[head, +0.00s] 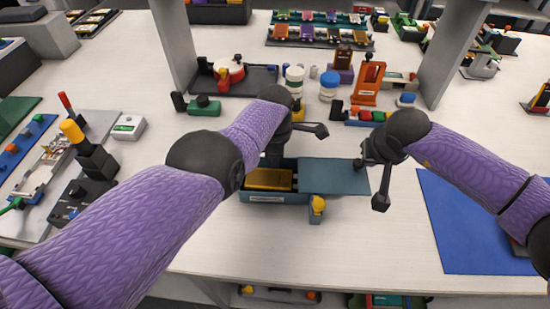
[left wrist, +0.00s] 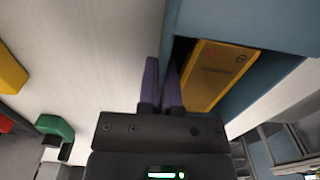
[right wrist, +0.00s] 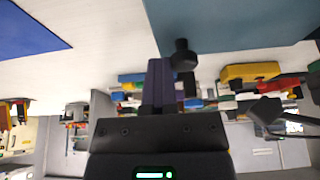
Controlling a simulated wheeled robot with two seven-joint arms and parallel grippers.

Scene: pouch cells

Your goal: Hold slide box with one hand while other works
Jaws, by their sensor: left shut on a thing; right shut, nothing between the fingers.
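The teal slide box (head: 272,197) stands on the white table, with its flat lid (head: 333,176) slid to the right. A yellow pouch-like block (head: 267,179) lies in its open left part; it also shows in the left wrist view (left wrist: 217,75). My left gripper (head: 273,160) is shut on the box wall (left wrist: 176,30), its fingers (left wrist: 162,85) on either side of it. My right gripper (head: 366,163) is shut and empty at the lid's right end. In the right wrist view its fingers (right wrist: 160,85) are beside a black knob (right wrist: 183,57) at the lid edge.
A yellow-topped piece (head: 317,205) stands at the box's front. A blue mat (head: 470,225) lies at the right. Jars (head: 329,85), an orange stand (head: 368,83) and colored blocks (head: 365,117) are behind the box. Trays crowd the left; the table's front is clear.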

